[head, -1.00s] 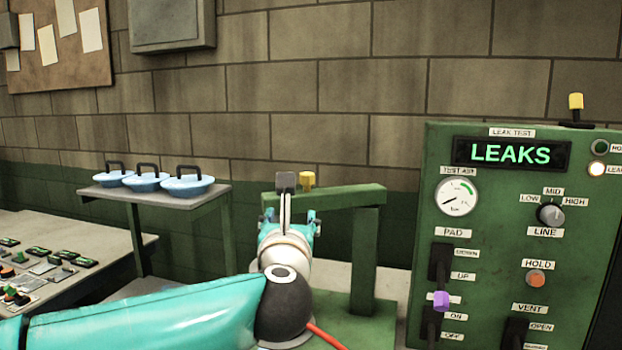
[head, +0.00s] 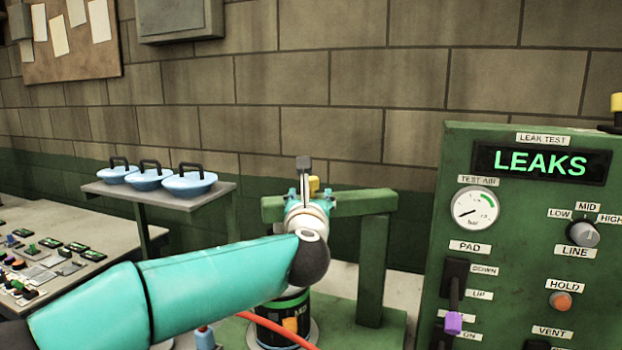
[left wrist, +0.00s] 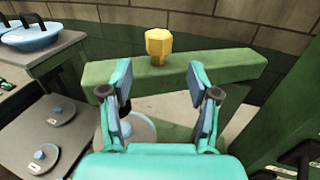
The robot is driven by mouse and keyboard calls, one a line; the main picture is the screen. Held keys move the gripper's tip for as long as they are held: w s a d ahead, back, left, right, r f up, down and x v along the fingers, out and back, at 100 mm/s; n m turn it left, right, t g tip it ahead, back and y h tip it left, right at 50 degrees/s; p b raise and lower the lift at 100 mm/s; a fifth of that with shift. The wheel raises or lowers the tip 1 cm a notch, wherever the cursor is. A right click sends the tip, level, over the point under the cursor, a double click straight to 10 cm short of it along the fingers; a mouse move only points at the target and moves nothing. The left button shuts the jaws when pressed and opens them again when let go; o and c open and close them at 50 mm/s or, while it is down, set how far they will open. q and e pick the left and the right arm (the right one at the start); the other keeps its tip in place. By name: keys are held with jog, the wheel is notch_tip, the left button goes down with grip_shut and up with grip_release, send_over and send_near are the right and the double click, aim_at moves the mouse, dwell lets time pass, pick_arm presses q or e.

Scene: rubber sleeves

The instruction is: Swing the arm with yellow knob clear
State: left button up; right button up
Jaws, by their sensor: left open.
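The yellow knob (head: 314,184) stands on the green swing arm (head: 372,204), which reaches left from a green post. In the left wrist view the knob (left wrist: 158,46) stands upright on the bar (left wrist: 225,69), just beyond my fingertips. My left gripper (head: 308,194) is at the near side of the bar and partly hides the knob in the head view. In the left wrist view its fingers (left wrist: 158,82) are spread with nothing between them, and the knob lies ahead of the gap. I see no contact with the knob. My right gripper is not in view.
A dark cylinder with a green band (head: 284,322) stands below the arm. A green leak test panel (head: 520,225) reading LEAKS rises at right. A shelf (head: 216,196) with several blue lidded pans is at left, beside a bench (head: 90,262) with small parts. A brick wall is behind.

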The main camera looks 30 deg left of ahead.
aim_at(311, 186)
pick_arm(q)
jog(key=p+x, duration=0.2)
jog(key=x, duration=0.4)
jog(key=shift+w+a+r, duration=0.1)
jog(key=shift+a+r, duration=0.05)
jog(key=shift+a, duration=0.05)
jog(key=shift+p+x, duration=0.35)
jog(key=shift+x, duration=0.45)
grip_shut()
